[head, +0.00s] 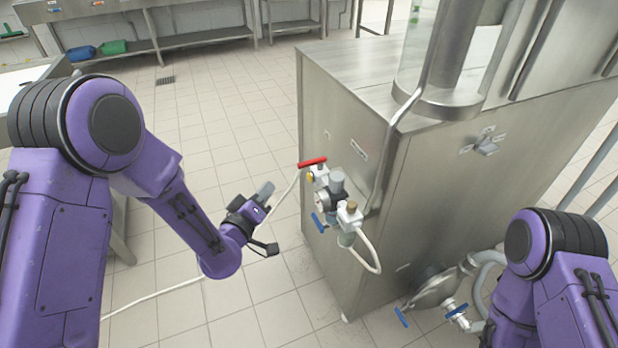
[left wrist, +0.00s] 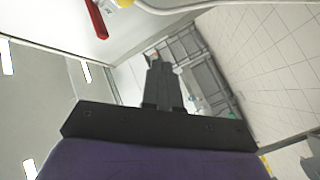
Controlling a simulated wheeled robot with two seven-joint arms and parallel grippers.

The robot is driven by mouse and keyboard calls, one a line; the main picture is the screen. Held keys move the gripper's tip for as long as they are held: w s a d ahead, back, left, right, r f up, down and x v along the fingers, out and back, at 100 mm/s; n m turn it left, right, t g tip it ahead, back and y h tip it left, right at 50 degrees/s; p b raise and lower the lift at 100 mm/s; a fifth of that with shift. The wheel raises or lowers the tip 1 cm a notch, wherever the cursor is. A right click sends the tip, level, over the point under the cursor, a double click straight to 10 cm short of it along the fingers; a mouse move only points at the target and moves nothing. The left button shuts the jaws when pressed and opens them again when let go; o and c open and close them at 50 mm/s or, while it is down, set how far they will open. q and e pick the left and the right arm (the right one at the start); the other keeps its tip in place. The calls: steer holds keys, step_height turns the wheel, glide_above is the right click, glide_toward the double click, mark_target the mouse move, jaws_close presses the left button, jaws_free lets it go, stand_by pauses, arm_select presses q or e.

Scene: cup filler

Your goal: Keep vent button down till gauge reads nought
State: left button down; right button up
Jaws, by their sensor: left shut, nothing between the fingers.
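The valve assembly (head: 338,190) sits on the side of the steel machine, with a red lever (head: 312,161), blue levers and a brass-coloured knob (head: 351,206). A round gauge (head: 321,201) is seen nearly edge-on, so its reading cannot be made out. I cannot tell which part is the vent button. My left gripper (head: 266,190) is shut and empty, left of the assembly and apart from it. Its closed fingers (left wrist: 160,80) show in the left wrist view, with the red lever (left wrist: 95,18) at the upper left. My right gripper is out of view.
The steel machine (head: 330,110) carries a clear cylinder on top. A white hose (head: 165,292) runs across the tiled floor to the assembly. Low on the machine are a pipe fitting and blue levers (head: 401,317). Open floor lies left of the machine; benches stand behind.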

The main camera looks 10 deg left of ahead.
mark_target(309, 178)
arm_select(q)
steer(key=w+d, duration=0.4)
steer(key=d, duration=0.2)
stand_by(2.1)
steer(key=shift+w+d, duration=0.15)
steer(key=shift+d, duration=0.15)
steer(key=shift+w+d, duration=0.2)
steer(key=shift+d, duration=0.2)
stand_by(3.5)
stand_by(0.6)
steer(key=shift+s+a, duration=0.45)
steer(key=shift+a, duration=0.3)
